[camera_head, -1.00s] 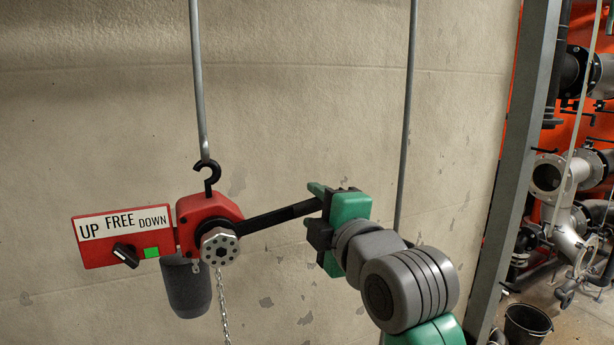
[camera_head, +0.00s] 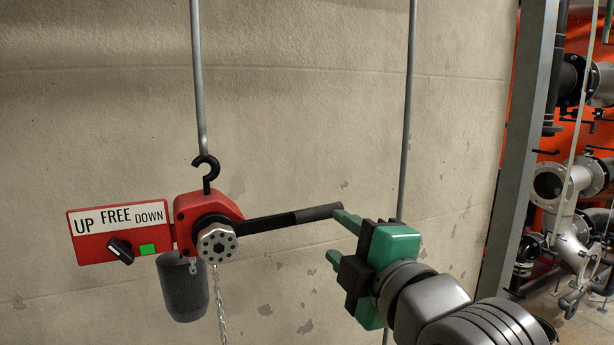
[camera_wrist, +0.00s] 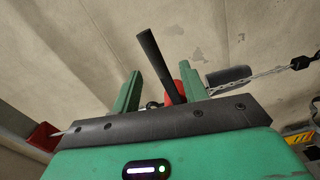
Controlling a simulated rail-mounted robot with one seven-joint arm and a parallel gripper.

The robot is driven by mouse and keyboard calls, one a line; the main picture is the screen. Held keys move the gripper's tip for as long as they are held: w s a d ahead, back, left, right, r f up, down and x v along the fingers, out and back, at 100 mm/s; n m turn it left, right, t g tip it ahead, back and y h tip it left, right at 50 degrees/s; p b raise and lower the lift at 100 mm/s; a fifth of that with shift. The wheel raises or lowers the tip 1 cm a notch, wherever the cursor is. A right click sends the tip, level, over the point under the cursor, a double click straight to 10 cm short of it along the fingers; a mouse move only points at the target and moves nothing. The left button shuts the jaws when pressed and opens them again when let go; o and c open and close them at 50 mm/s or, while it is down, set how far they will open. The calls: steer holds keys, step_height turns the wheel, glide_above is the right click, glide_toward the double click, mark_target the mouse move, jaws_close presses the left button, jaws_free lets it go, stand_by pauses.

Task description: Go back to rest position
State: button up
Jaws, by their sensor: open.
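My gripper (camera_head: 340,239) is open and empty, just right of and below the tip of the hoist's black lever (camera_head: 290,217). The red lever hoist (camera_head: 205,215) hangs from a black hook (camera_head: 206,170), with the lever pointing right and slightly up. In the wrist view the lever (camera_wrist: 156,65) shows between the two green fingers (camera_wrist: 150,90), with part of the red hoist body (camera_wrist: 176,90) behind.
A red panel (camera_head: 118,230) marked UP, FREE, DOWN has a black knob (camera_head: 121,251) and a green square. A chain (camera_head: 220,300) hangs below the hoist. A grey rod (camera_head: 407,130) and a grey post (camera_head: 527,150) stand right. Pipes (camera_head: 565,190) lie beyond the post.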

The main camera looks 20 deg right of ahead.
steer(key=shift+s, duration=0.4)
steer(key=s+a+r+m+t, duration=0.1)
steer(key=s+a+m+t, duration=0.2)
steer(key=a, duration=0.4)
steer(key=s+a+r+m+t, duration=0.1)
steer(key=s+a+r+m, duration=0.1)
steer(key=a+m, duration=0.4)
steer(key=s+a+r+m+t+h, duration=0.1)
steer(key=s+a+m+t, duration=0.2)
steer(key=s+a+m, duration=0.65)
step_height(320, 180, up, 24)
steer(key=s+d+n+p, duration=0.1)
steer(key=d+p, duration=0.1)
steer(key=p, duration=2.1)
steer(key=shift+f+n, duration=0.25)
steer(key=shift+n, duration=0.1)
